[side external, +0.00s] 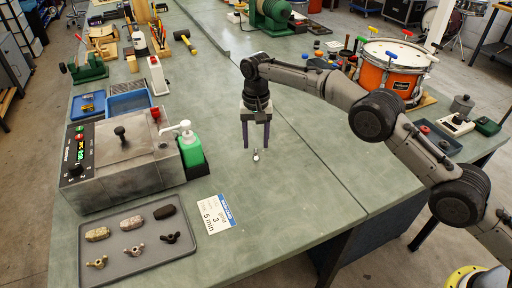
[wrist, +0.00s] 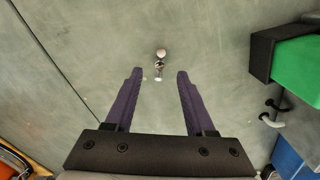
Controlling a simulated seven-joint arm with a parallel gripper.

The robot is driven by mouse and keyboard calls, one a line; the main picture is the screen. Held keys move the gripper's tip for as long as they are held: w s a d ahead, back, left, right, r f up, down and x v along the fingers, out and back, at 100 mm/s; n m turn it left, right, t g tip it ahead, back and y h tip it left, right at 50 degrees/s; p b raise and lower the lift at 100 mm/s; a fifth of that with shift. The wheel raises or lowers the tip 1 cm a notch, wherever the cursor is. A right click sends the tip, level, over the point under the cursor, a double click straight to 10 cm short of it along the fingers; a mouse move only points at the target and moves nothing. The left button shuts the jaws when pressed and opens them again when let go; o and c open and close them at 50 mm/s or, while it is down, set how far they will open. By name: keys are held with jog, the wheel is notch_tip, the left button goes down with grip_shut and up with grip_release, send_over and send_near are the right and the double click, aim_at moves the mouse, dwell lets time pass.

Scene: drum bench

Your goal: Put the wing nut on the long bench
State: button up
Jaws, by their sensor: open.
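My gripper (side external: 256,146) is open and points down over the middle of the green-topped long bench (side external: 300,205). A small shiny metal piece (side external: 255,155) lies on the bench just below the fingertips. In the wrist view this piece (wrist: 160,63) lies just beyond the gap between the purple fingers (wrist: 160,73), with nothing gripped. It is too small to tell whether it is a wing nut. Three wing nuts lie in the front row of a grey tray (side external: 150,262) at the front left: a brass one (side external: 97,262), a silver one (side external: 132,251) and a dark one (side external: 170,238).
Three oblong lumps (side external: 130,222) lie behind the wing nuts. A grey machine (side external: 118,160), a green bottle (side external: 190,150) and a blue bin (side external: 130,103) stand on the left. A white card (side external: 216,214) lies beside the tray. An orange drum (side external: 390,72) stands back right. The bench around my gripper is clear.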

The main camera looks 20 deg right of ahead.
jog(key=shift+r, duration=2.1)
jog(key=shift+r, duration=0.1)
notch_tip(320, 180, up, 9)
jog(key=t, duration=0.1)
send_over(256, 152)
jog(key=s+d, duration=0.2)
jog(key=d, duration=0.3)
jog(key=s+d+r+n+t, duration=0.2)
jog(key=s+d+r, duration=0.9)
jog(key=s, duration=0.4)
jog(key=s+d+f+n+t, duration=0.1)
jog(key=s+d+f, duration=0.1)
jog(key=s, duration=0.7)
jog(key=s+d+f, duration=0.2)
jog(key=s, duration=0.6)
jog(key=s+d+f+n+t, duration=0.1)
jog(key=s+d+f, duration=0.1)
jog(key=s, duration=0.7)
jog(key=shift+s+d+f+n+t, duration=0.25)
jog(key=shift+s+f+n+t, duration=0.05)
jog(key=shift+f, duration=0.1)
